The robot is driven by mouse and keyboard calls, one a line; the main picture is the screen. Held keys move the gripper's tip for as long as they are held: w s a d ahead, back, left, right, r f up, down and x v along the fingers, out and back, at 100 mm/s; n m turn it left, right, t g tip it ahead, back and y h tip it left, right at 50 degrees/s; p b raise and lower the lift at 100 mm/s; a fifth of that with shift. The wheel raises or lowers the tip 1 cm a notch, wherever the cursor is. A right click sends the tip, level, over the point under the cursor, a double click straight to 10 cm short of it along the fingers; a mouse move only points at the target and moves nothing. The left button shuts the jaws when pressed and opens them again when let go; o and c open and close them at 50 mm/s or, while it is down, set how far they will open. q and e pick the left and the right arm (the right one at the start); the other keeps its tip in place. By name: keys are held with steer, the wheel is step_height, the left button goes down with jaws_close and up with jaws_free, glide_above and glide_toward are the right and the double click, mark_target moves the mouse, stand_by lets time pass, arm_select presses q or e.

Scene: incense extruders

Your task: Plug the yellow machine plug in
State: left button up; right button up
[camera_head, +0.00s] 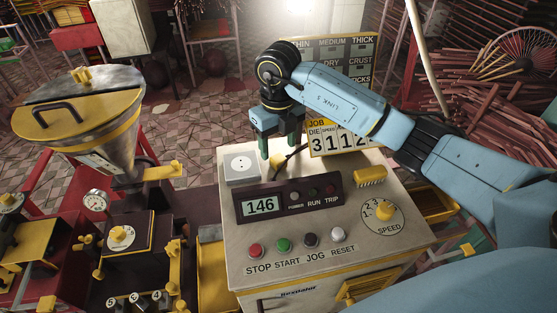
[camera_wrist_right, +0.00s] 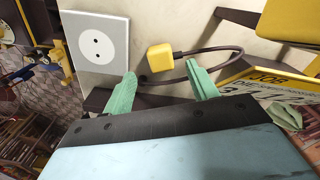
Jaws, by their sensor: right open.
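The yellow plug (camera_wrist_right: 160,57) lies on the pale top of the machine in the right wrist view. A dark cable (camera_wrist_right: 230,50) loops from it to the right and back. The white socket plate (camera_wrist_right: 97,40) with two holes is to the left of the plug. The socket also shows in the head view (camera_head: 241,168), at the console's back left. My right gripper (camera_head: 280,150) is open above the console, just right of the socket. In the wrist view its green fingertips (camera_wrist_right: 160,80) are apart, with nothing held between them. My left gripper is out of view.
The console has a display (camera_head: 262,205), a row of buttons (camera_head: 284,245), a speed knob (camera_head: 383,213) and a yellow ribbed block (camera_head: 370,176). A job number board (camera_head: 340,138) stands behind it. A hopper machine (camera_head: 80,110) stands to the left.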

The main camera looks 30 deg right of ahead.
mark_target(279, 158)
steer(key=shift+f+p, duration=0.4)
steer(key=shift+f, duration=1.55)
steer(key=shift+c, duration=0.2)
steer(key=shift+d, duration=0.1)
steer(key=c, duration=1)
